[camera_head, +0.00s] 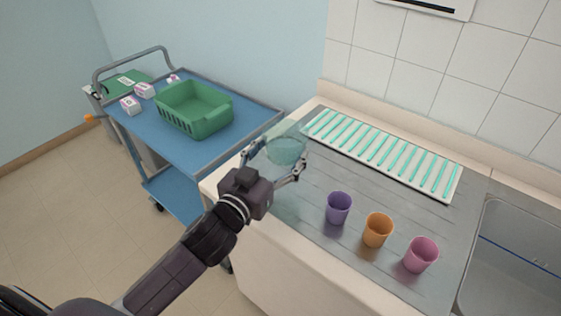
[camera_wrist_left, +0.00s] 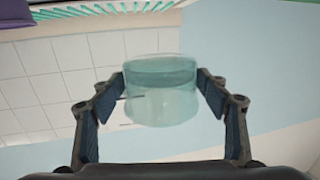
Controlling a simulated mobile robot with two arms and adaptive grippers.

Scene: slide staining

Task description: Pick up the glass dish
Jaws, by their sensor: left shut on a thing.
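The glass dish (camera_head: 286,150) is a clear, pale teal round vessel near the left end of the counter. My left gripper (camera_head: 276,163) has a finger on each side of it and is shut on it. In the left wrist view the dish (camera_wrist_left: 160,90) sits between the two fingers (camera_wrist_left: 160,97) of my left gripper. The dish appears to be held above the counter, though the exact gap below it is hard to tell. My right gripper is not in view.
A white rack with teal strips (camera_head: 450,196) lies at the back of the counter. Purple (camera_head: 338,208), orange (camera_head: 377,230) and pink (camera_head: 421,254) cups stand in front. A sink (camera_head: 515,265) is at right. A blue cart (camera_head: 190,147) with a green basket (camera_head: 197,110) stands left.

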